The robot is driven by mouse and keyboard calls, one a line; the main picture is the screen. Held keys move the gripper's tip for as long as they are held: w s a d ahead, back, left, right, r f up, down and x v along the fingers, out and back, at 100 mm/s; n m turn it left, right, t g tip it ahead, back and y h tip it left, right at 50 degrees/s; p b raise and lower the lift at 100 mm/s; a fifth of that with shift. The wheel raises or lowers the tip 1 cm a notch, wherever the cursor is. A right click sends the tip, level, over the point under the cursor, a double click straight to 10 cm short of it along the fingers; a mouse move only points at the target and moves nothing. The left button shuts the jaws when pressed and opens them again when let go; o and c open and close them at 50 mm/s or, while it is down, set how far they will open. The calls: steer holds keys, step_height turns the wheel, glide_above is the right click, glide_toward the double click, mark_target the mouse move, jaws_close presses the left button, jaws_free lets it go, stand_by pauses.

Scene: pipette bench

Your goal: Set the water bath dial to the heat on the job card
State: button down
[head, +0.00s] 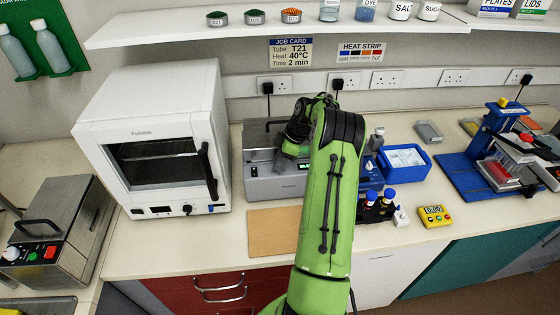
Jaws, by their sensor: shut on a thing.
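The water bath (262,186) is a grey metal box on the bench, to the right of the white oven. A small part of its lit green display (305,164) shows beside my arm, too covered to read. The job card (291,53) on the wall reads Tube T21, Heat 40°C, Time 2 min. My gripper (291,150) is at the front of the bath, shut on what appears to be its dial. The dial and fingertips are hidden, so the dial's setting cannot be seen.
The white oven (150,105) stands close on the left. A brown mat (274,232) lies before the bath. The shelf (200,36) runs above.

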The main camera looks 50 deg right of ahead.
steer(key=m+b, duration=0.2)
steer(key=shift+f+m+t+h, duration=0.25)
steer(key=shift+m+t+h, duration=0.05)
steer(key=shift+h, duration=0.1)
steer(key=shift+s+a+r+m+h+b, duration=0.15)
steer(key=shift+r+m+h+b, duration=0.2)
steer(key=shift+m, duration=0.35)
steer(key=shift+f, duration=0.1)
steer(key=c, duration=1.2)
jaws_free()
steer(key=p+v, duration=0.1)
steer(key=v, duration=1.4)
steer(key=shift+s+d+r+p, duration=0.2)
steer(key=shift+r+p, duration=0.1)
steer(key=shift+p, duration=0.1)
